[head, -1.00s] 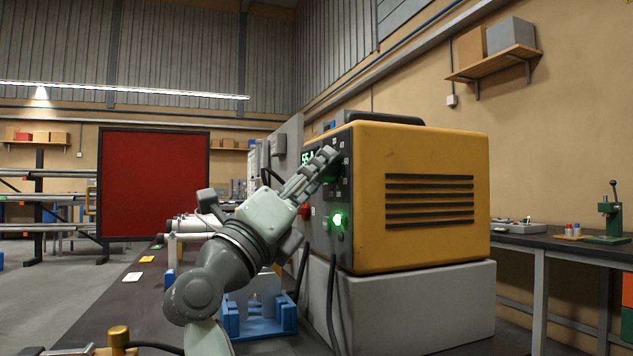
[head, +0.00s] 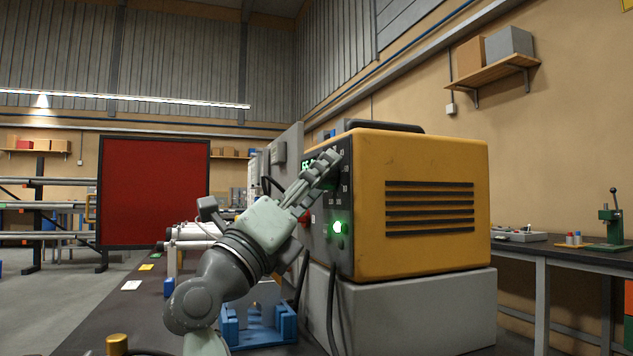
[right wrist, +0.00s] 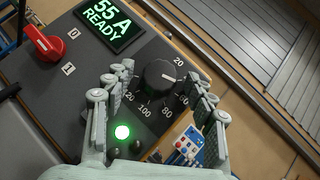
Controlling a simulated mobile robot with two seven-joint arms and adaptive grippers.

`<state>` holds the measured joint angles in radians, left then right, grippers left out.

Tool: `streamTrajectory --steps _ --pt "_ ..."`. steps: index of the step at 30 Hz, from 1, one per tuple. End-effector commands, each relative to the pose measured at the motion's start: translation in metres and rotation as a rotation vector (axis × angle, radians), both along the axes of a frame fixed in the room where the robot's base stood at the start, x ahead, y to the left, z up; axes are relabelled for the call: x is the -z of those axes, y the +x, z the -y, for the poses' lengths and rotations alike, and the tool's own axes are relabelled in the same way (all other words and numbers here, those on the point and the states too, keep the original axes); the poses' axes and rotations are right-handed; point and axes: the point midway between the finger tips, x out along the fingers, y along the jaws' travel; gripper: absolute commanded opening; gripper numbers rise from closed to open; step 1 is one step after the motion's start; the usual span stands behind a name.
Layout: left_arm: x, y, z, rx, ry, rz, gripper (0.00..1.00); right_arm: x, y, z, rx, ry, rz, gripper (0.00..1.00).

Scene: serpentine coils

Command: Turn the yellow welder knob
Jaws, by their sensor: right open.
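The yellow welder (head: 430,170) stands on a grey block, its dark control panel facing left. Its knob (right wrist: 157,77) is black with a white pointer line and shows in the right wrist view, with a number scale around it. The display (right wrist: 110,20) above it reads 55 A READY. My right gripper (right wrist: 156,94) is open, with fingers on both sides of the knob; I cannot tell whether they touch it. In the head view my right gripper (head: 325,168) reaches up to the panel and hides the knob. My left gripper is not in view.
A red switch (right wrist: 44,46) and a lit green lamp (right wrist: 122,132) sit on the panel. A blue holder (head: 258,334) stands below my right arm. A dark cable hangs in front of the grey block (head: 420,310). A red screen (head: 153,192) stands at the left.

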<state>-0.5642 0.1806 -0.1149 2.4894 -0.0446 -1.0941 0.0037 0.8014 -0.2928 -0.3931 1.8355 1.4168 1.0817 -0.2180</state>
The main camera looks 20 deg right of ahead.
Motion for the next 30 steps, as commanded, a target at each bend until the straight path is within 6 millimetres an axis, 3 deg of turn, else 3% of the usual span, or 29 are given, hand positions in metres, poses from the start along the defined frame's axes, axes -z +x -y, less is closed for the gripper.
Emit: streamTrajectory --steps 8,21,30 --pt "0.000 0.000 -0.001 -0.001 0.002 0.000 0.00 0.009 -0.006 -0.010 -0.003 -0.001 -0.002 0.55" --pt "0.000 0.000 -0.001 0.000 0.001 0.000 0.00 0.057 -0.046 -0.070 -0.002 0.000 -0.003 0.55" --pt "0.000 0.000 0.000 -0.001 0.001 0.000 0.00 0.067 -0.056 -0.083 0.001 0.000 -0.001 0.55"
